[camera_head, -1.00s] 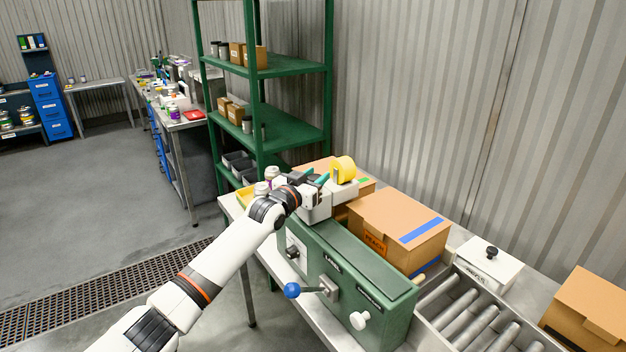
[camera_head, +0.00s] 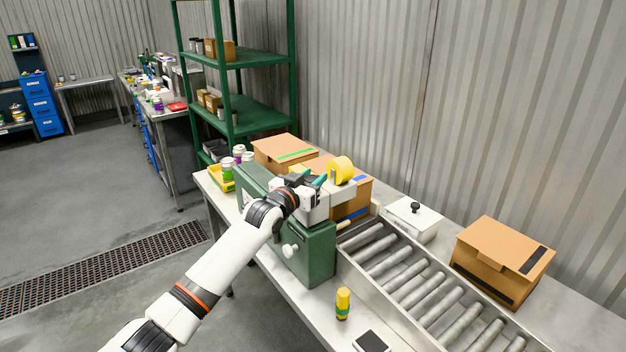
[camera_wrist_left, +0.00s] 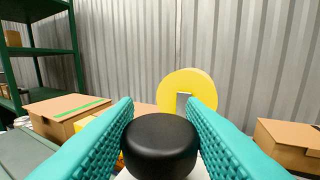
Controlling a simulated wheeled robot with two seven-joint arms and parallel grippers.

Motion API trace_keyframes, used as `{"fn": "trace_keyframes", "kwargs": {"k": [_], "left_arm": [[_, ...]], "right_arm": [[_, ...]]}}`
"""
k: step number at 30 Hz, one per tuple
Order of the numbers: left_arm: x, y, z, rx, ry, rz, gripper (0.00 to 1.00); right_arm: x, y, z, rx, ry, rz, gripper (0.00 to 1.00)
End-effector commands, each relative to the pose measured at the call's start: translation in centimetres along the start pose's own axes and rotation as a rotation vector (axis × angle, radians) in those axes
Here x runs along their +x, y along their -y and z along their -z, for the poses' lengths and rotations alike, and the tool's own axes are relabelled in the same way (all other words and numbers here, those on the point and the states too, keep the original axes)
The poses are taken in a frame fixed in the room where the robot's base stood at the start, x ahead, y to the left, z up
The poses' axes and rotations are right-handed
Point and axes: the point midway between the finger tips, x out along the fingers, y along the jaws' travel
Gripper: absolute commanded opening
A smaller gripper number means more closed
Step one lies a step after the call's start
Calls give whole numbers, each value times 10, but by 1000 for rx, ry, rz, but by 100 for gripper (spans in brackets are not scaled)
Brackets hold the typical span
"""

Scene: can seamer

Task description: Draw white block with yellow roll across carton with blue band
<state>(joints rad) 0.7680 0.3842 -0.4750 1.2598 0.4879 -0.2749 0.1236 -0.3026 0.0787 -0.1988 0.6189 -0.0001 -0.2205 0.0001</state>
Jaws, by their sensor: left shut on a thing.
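My left gripper (camera_head: 309,180) has teal fingers. In the left wrist view it (camera_wrist_left: 160,140) is shut on the black knob (camera_wrist_left: 160,145) of the white block with yellow roll (camera_head: 340,195). The yellow roll (camera_wrist_left: 184,92) stands upright on the block's far side. In the head view the block is at the carton with blue band (camera_head: 350,208) and covers much of its top and front. Blue tape shows on the carton's top and low on its side. I cannot tell whether block and carton touch. My right gripper is not in view.
A green machine (camera_head: 306,255) stands in front of the carton. A roller conveyor (camera_head: 410,280) runs to the right. A white box with a black knob (camera_head: 412,220), a carton with a black band (camera_head: 500,262) and a carton with a green band (camera_head: 285,150) stand nearby.

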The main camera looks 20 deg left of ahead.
Motion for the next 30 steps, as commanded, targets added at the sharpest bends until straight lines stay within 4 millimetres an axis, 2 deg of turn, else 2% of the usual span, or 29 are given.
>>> {"fn": "trace_keyframes", "kwargs": {"k": [14,15,18,26,30], "left_arm": [[0,0,0,-1,2,0,0],[0,0,0,-1,3,0,42],[0,0,0,-1,3,0,58],[0,0,-1,-1,3,0,58],[-6,0,1,-1,2,1,58]], "right_arm": [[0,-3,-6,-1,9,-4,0],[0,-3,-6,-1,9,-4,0],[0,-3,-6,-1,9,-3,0],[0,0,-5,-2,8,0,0],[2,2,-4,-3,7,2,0]]}}
